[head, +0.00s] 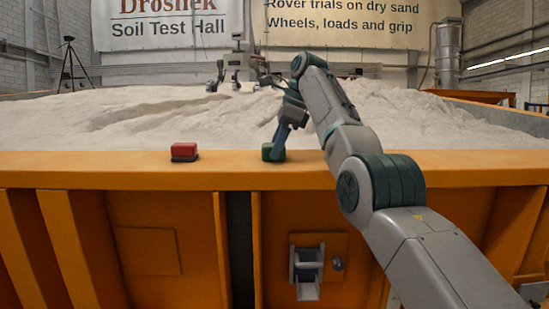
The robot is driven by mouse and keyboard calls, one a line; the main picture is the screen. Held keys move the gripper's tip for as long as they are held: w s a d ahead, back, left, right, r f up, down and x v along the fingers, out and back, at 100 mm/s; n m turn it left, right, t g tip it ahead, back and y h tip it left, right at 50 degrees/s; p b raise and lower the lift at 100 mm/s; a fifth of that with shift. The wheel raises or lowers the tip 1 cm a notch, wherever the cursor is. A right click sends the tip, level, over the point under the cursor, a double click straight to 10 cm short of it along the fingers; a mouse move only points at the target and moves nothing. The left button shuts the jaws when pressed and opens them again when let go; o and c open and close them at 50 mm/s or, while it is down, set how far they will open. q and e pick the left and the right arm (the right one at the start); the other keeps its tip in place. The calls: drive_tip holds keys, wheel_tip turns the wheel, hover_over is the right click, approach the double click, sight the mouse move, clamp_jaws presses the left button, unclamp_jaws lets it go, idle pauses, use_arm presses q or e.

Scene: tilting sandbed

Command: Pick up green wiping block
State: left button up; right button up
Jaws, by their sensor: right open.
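The green wiping block (268,152) sits on the orange rim of the sandbed, right of a similar red block. My right gripper (279,146) points down at the green block from above and behind its right side. Its fingertips are at the block and partly overlap it in the picture. The jaws are open; whether they touch the block is too small to tell. My left gripper is not in the picture.
The red block (184,151) with a dark base sits on the same orange rim (90,170). Pale sand (140,115) fills the bed behind. A rover (238,68) stands on the sand at the back. A latch (306,270) is on the front wall.

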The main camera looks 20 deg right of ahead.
drive_tip(key=shift+w+a+f, duration=0.15)
drive_tip(key=shift+w+f, duration=0.2)
drive_tip(key=shift+c, duration=0.3)
drive_tip(key=shift+s+r, duration=0.1)
drive_tip(key=shift+s, duration=0.1)
drive_tip(key=c, duration=1)
drive_tip(key=shift+w, duration=0.15)
